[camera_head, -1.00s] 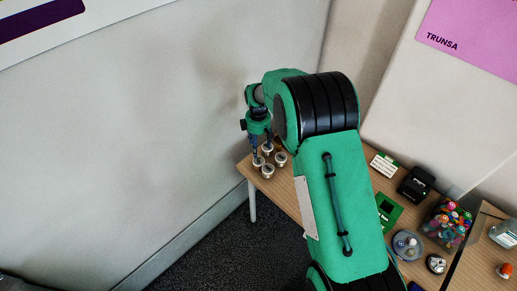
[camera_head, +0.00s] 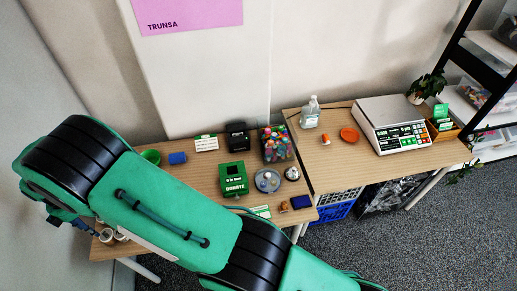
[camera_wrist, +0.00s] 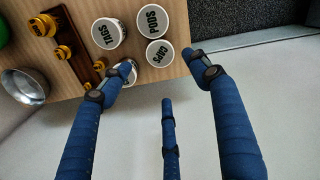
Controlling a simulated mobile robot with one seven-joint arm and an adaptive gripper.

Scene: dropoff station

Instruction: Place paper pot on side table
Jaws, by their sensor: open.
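Several round white pots stand close together at the left end of a wooden table (camera_head: 205,182). In the wrist view their lids read TAGS (camera_wrist: 107,42), PODS (camera_wrist: 152,32) and CAPS (camera_wrist: 160,60). Another pot (camera_wrist: 131,78) is partly hidden by a finger, its label unreadable. I cannot tell which is the paper pot, nor which table is the side table. My gripper (camera_wrist: 158,78) is open and empty, its blue fingers spread; the left fingertip overlaps the partly hidden pot in view, contact unclear. In the head view my arm hides most of my gripper.
A green donation box (camera_head: 233,180), card reader (camera_head: 238,135) and tub of colourful items (camera_head: 275,144) stand on the left table. A metal bowl (camera_wrist: 24,85) is near the pots.

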